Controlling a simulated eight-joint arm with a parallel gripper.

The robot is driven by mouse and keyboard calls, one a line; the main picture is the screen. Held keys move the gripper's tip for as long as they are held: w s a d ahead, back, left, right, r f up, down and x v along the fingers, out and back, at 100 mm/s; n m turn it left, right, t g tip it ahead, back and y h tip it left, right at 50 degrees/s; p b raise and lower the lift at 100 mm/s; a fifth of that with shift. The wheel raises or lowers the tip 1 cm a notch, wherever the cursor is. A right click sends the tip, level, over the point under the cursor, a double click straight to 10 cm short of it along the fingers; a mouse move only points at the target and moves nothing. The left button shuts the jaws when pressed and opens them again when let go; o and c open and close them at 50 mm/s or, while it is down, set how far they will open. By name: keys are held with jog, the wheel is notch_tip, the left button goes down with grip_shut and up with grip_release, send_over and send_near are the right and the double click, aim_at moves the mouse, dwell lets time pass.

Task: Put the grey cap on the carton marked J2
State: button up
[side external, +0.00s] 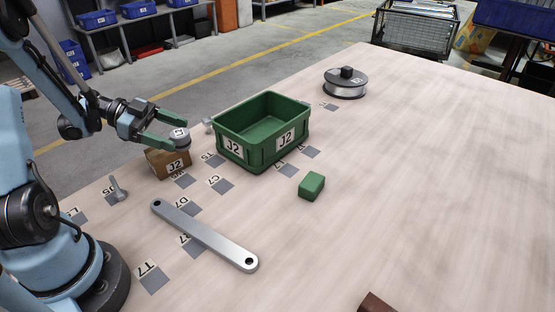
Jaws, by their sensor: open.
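The carton marked J2 (168,164) is a small brown box standing on the table near my arm. The grey cap (181,139) is a short round piece with a white label on top. It appears to rest on the carton's top, towards its right side; contact is not fully clear. My gripper (179,132) has green fingers, open, reaching in from the left at the cap's height. One fingertip is at the cap's near left side, and the other is beyond it. Whether either finger touches the cap cannot be told.
A green crate (228,157), also marked J2, stands right of the carton. A flat grey bar (205,236), a green block (312,186), a small grey bolt (118,188) and a spool (345,86) lie around. Labelled grey squares mark the table.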

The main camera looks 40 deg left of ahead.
aim_at(172, 133)
jog(key=shift+v, duration=2.4)
